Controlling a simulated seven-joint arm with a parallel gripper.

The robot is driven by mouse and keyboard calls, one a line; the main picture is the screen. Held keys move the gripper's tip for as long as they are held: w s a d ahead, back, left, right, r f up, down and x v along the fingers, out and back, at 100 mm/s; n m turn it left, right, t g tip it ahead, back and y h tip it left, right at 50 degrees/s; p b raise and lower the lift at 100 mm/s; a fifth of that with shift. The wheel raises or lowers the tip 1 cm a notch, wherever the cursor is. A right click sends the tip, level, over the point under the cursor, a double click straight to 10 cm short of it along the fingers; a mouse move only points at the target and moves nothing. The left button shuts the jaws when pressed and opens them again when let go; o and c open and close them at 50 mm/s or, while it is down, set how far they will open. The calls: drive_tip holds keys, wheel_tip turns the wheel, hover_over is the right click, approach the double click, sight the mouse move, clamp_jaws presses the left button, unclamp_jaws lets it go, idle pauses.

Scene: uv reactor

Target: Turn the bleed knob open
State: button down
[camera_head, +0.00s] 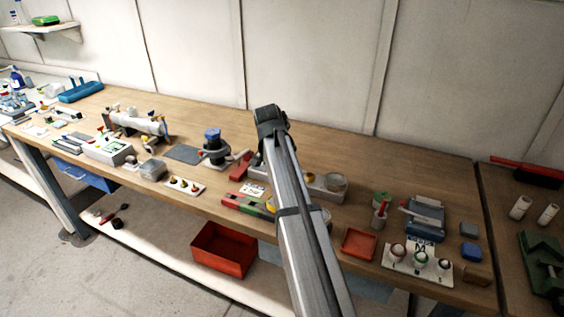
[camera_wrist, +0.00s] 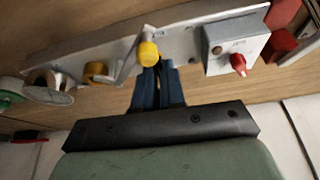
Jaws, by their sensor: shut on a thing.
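In the wrist view a yellow knob (camera_wrist: 148,52), which I take for the bleed knob, stands on a long grey metal base plate (camera_wrist: 195,35). My gripper (camera_wrist: 158,66) reaches it with two dark blue fingers, shut on the yellow knob at their tips. The fingers hide part of the knob, and its turned angle is hard to read. In the head view my arm hides the gripper and the knob; part of the grey base (camera_head: 317,191) shows to the right of the arm.
A grey box with a red knob (camera_wrist: 238,64) is to the right of my fingers. A brass-coloured fitting (camera_wrist: 97,73) and a round clear vessel (camera_wrist: 50,88) are to the left. On the bench, a red tray (camera_head: 359,243) stands right of my arm. The bench back is fairly clear.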

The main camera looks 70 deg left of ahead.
drive_tip(key=shift+n, duration=0.6)
drive_tip(key=c, duration=1.2)
unclamp_jaws()
drive_tip(key=shift+g, duration=0.3)
drive_tip(key=shift+r, duration=0.1)
drive_tip(key=v, duration=1.3)
drive_tip(key=shift+s+d+r, duration=0.15)
drive_tip(key=shift+d+r, duration=0.1)
drive_tip(key=shift+d, duration=0.05)
